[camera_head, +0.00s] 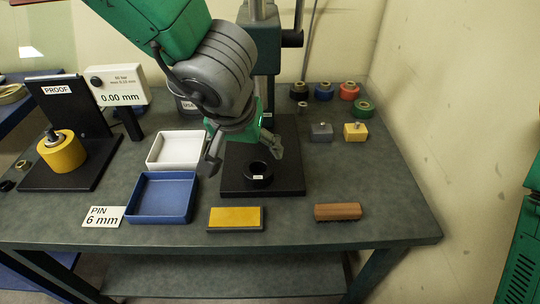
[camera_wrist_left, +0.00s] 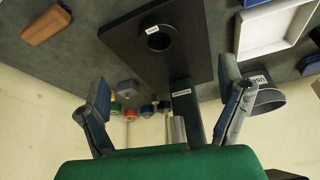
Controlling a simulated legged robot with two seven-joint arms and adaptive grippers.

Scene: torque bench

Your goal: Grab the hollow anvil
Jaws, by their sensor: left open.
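The hollow anvil is most likely the short black ring (camera_head: 258,174) with a small white label and an open centre. It sits on the black base plate (camera_head: 232,182) of the press. In the left wrist view the ring (camera_wrist_left: 158,38) lies beyond the fingertips on the dark plate (camera_wrist_left: 120,32). My left gripper (camera_head: 244,158) is open and empty, pointing down above the plate near the ring. In the left wrist view its two fingers (camera_wrist_left: 165,80) are spread wide with nothing between them. My right gripper does not show.
The press column (camera_head: 267,62) rises behind my left gripper. A white tray (camera_head: 160,166) and a blue tray (camera_head: 160,217) stand to the left. A yellow-topped block (camera_head: 236,228) and a brown block (camera_head: 338,212) lie in front. Several coloured rolls and small blocks stand at the back right.

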